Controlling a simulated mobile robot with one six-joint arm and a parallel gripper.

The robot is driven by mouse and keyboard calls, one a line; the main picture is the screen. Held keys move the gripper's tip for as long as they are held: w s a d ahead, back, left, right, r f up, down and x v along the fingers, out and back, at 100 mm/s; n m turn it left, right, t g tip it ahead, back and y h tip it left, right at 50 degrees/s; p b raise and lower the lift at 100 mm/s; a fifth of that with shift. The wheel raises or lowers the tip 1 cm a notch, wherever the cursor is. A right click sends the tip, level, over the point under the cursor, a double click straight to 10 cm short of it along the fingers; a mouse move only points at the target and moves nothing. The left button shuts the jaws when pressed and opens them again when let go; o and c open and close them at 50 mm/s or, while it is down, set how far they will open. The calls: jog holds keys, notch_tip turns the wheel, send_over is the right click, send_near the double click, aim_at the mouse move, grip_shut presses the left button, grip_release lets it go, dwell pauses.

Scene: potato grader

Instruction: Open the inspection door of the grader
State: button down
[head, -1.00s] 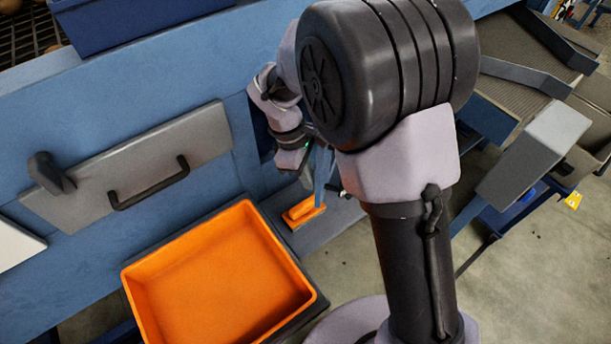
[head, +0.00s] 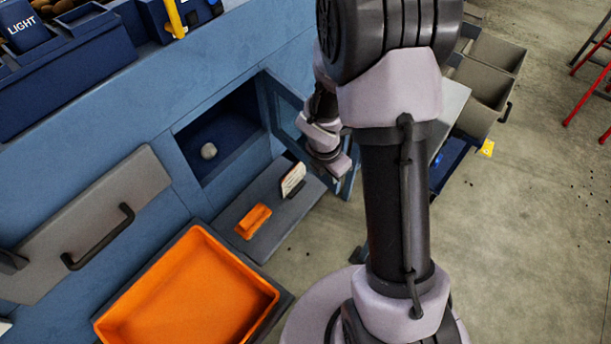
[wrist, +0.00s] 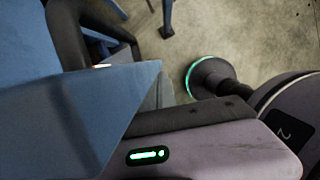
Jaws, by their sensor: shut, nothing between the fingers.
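The inspection door (head: 287,118), a blue frame with a window, stands swung out from the right side of a dark blue opening (head: 225,120) in the grader's blue wall. A pale round lump, like a potato (head: 208,151), lies inside. My gripper (head: 338,168) is at the door's outer end, on its right side; its fingertips are hard to make out and look shut and empty. In the wrist view, a blue panel (wrist: 110,110), likely the door, and a dark bar handle (wrist: 70,35) are close to my gripper's body. I cannot tell whether they touch.
Below the opening, a grey shelf (head: 275,225) holds an orange object (head: 253,221) and a white card (head: 293,179) in a stand. An orange tray (head: 190,290) is front left. A grey panel with a handle (head: 100,238) is left.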

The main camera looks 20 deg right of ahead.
jog(key=w+d+n+p, duration=0.2)
jog(key=d+p, duration=0.3)
jog(key=d, duration=0.2)
jog(key=shift+w+d+n+t, duration=0.25)
jog(key=shift+w+n+t, duration=0.05)
jog(key=shift+w+n, duration=0.1)
